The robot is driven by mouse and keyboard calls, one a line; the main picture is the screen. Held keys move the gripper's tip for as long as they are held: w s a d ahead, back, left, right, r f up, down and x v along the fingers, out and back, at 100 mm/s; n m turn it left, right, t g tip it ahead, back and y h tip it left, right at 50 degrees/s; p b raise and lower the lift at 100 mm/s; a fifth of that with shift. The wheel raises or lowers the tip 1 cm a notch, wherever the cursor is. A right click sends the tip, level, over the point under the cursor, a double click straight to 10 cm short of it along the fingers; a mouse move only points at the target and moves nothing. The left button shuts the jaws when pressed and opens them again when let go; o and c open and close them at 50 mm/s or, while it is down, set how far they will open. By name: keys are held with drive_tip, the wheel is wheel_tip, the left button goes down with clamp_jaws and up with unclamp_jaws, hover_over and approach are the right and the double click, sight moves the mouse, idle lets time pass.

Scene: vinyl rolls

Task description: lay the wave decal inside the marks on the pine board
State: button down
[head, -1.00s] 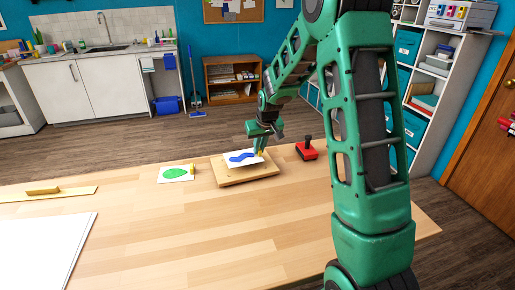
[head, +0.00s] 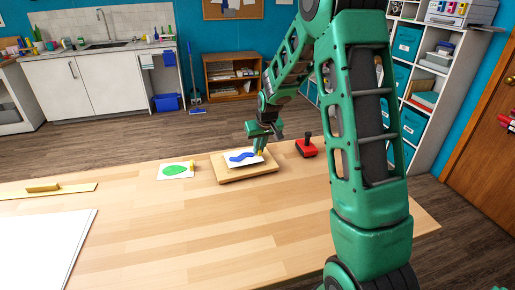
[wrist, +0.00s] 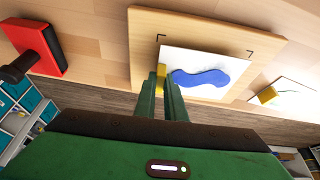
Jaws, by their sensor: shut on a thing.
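The wave decal, a white sheet with a blue wave (head: 243,157) and a yellow tab (wrist: 161,76), is over the pine board (head: 247,176). It also shows in the wrist view (wrist: 225,62). My gripper (head: 261,148) is shut on the decal's tab at the sheet's edge; in the wrist view its fingers (wrist: 162,88) meet there. Two dark corner marks show on the board in the wrist view, one (wrist: 162,38) just beyond the sheet's corner, the other (wrist: 249,54) by its right side. Other marks are hidden. I cannot tell whether the sheet touches the board.
A red box with a black knob (head: 307,148) stands right of the board. A green leaf decal (head: 176,171) with a yellow tab lies to its left. A strip with a wooden handle (head: 42,190) and a large white sheet (head: 40,250) lie further left. The table's middle front is clear.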

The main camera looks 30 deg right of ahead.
drive_tip(key=shift+f, duration=0.1)
drive_tip(key=shift+f, duration=0.5)
drive_tip(key=shift+f, duration=0.2)
idle(0.6)
drive_tip(key=c, duration=0.6)
unclamp_jaws()
drive_tip(key=shift+o, duration=0.2)
drive_tip(key=shift+v, duration=3.8)
drive_tip(key=shift+s+r, duration=0.3)
drive_tip(key=shift+r, duration=0.4)
